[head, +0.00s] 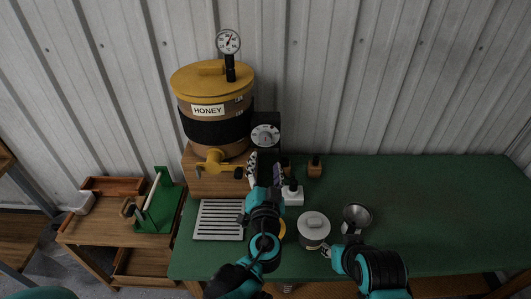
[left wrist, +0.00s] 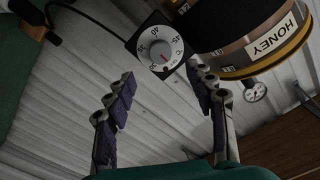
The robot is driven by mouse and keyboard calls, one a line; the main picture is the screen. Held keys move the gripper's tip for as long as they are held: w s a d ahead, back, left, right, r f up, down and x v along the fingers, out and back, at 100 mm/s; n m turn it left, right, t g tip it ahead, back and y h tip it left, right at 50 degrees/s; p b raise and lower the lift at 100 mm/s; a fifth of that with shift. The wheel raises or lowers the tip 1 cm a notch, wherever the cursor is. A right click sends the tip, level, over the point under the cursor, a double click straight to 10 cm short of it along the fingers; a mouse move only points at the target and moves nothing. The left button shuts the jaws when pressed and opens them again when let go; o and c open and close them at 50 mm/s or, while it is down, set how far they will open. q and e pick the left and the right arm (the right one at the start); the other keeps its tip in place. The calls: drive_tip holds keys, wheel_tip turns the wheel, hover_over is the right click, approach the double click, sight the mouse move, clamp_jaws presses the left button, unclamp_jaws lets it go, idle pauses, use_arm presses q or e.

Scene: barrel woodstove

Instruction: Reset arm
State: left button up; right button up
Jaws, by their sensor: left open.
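My left gripper (head: 265,172) is raised in front of the dial controller, beside the honey barrel's tap. In the left wrist view its two purple-padded fingers (left wrist: 165,105) stand wide apart with nothing between them. My right gripper (head: 338,250) is low over the front of the green table, near the lidded pot and the metal funnel-like cup. Its fingers are small and partly hidden by its own arm, so I cannot tell how far apart they are.
The honey barrel (head: 212,105) with a gauge stands on a wooden box. The dial controller (head: 265,136) also shows in the left wrist view (left wrist: 160,48). A lidded pot (head: 313,232), a metal cup (head: 357,214) and a slatted tray (head: 218,220) are on the table (head: 440,205), whose right side is clear.

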use_arm(q)
drive_tip(key=shift+s, duration=1.2)
drive_tip(key=s+a+f+n+g+y, duration=0.2)
drive_tip(key=s+a+f+n+g, duration=0.1)
drive_tip(key=a, duration=0.6)
drive_tip(key=s+a+f+n+g+y, duration=0.2)
drive_tip(key=a+f+g, duration=0.2)
drive_tip(key=a, duration=0.4)
drive_tip(key=s+f+n+g+h, duration=0.1)
drive_tip(key=s+f+g+h, duration=0.2)
drive_tip(key=s, duration=0.8)
drive_tip(key=shift+a+f+n+g+h, duration=0.3)
drive_tip(key=shift+a+g+h, duration=0.1)
drive_tip(key=shift+h, duration=0.1)
